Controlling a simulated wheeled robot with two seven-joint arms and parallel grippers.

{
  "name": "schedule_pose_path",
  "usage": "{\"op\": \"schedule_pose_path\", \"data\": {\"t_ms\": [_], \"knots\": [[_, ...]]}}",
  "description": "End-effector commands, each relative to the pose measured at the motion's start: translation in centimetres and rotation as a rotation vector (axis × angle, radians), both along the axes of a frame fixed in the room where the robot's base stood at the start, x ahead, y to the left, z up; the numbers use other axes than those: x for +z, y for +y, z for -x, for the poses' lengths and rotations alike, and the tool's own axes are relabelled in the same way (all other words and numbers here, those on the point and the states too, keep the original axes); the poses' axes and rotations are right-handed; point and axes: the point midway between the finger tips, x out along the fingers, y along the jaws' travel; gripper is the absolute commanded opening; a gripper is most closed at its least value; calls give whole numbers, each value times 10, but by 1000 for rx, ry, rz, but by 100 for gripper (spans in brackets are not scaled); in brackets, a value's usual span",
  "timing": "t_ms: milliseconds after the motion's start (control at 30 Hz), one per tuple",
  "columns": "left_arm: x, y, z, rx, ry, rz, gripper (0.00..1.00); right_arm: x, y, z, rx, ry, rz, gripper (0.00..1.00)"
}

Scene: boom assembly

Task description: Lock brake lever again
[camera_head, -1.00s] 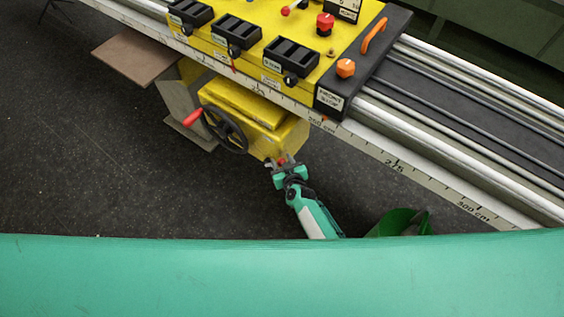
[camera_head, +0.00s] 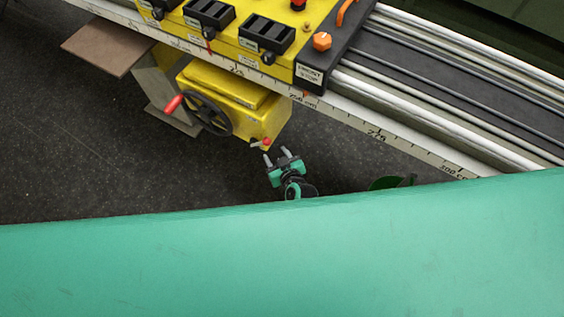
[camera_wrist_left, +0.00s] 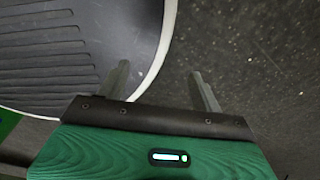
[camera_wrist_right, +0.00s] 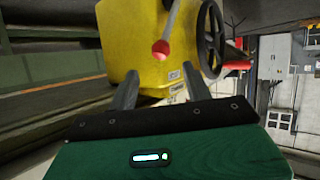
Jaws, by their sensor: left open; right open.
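The brake lever (camera_head: 262,143) is a short metal rod with a red ball knob on the lower end of the yellow gearbox housing (camera_head: 252,118). In the right wrist view the lever's red knob (camera_wrist_right: 160,47) shows ahead, beyond the fingertips and between them. My right gripper (camera_head: 279,157) is open and empty, just below the knob and apart from it. My left gripper (camera_wrist_left: 160,80) is open and empty in the left wrist view, over the dark floor and a ribbed grey surface. It is not seen in the head view.
A black handwheel (camera_head: 207,113) with a red handle (camera_head: 173,104) sits left of the lever. The yellow control panel (camera_head: 230,25) and the rail with a scale (camera_head: 380,135) run above. A green object (camera_head: 390,182) lies right of my gripper. Dark floor is clear at left.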

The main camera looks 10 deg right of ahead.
Motion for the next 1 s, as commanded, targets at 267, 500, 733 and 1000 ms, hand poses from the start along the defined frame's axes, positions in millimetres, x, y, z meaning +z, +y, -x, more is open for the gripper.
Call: {"op": "schedule_pose_path", "data": {"t_ms": [267, 500, 733, 1000], "knots": [[0, 1, 0, 0, 1, -1, 67, 14, -11, 32, -1, 0, -1, 50], [0, 1, 1, 0, 1, -1, 67, 18, -13, 39, 0, 0, 0, 50], [0, 3, 1, 0, 2, -2, 67, 18, -13, 39, 0, 0, 1, 44], [-18, -16, -45, -11, -93, 29, 67, -4, -38, 32, -8, -106, 115, 0]]}}
